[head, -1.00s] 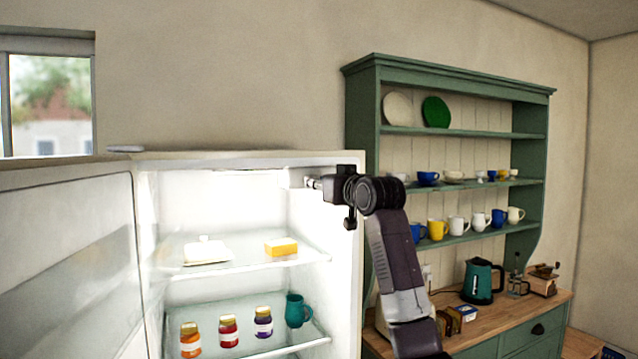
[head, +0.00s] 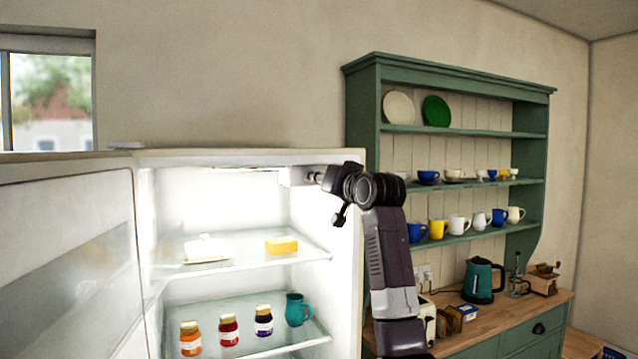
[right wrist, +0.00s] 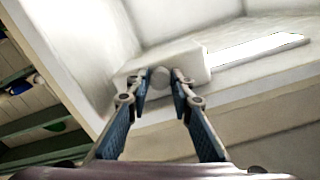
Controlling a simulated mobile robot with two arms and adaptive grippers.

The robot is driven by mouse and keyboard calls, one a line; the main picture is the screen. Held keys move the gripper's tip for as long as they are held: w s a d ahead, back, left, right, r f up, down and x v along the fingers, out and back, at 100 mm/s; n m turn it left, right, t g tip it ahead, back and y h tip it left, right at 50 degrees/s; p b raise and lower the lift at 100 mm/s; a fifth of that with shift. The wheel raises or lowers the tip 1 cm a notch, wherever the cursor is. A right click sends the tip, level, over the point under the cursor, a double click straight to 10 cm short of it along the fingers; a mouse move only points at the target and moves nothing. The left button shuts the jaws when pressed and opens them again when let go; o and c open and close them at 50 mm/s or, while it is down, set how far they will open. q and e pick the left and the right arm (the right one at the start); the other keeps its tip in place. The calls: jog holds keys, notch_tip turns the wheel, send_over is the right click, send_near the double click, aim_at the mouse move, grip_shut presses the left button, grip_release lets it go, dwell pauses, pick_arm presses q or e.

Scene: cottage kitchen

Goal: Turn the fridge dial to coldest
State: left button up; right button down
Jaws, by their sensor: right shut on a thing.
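The fridge (head: 345,265) stands open and lit. A white control box (head: 292,177) is at the upper right of its inside. It also shows in the right wrist view (right wrist: 190,60), with a small round grey dial (right wrist: 159,76) on its front. My right gripper (head: 314,177) reaches in at the fridge's top right corner. In the right wrist view its fingers (right wrist: 160,82) are shut on the dial, one on each side. Any marks on the dial are too small to read. My left gripper is not in view.
The open fridge door (head: 70,265) is at the left. Shelves hold a butter dish (head: 207,249), a yellow block (head: 281,245), several jars (head: 229,329) and a teal mug (head: 298,309).

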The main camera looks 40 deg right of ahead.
jog(key=shift+m+b, duration=0.5)
jog(key=shift+m, duration=3.2)
jog(key=c, duration=1.7)
grip_release()
jog(key=shift+s, duration=0.1)
jog(key=shift+v, duration=3.9)
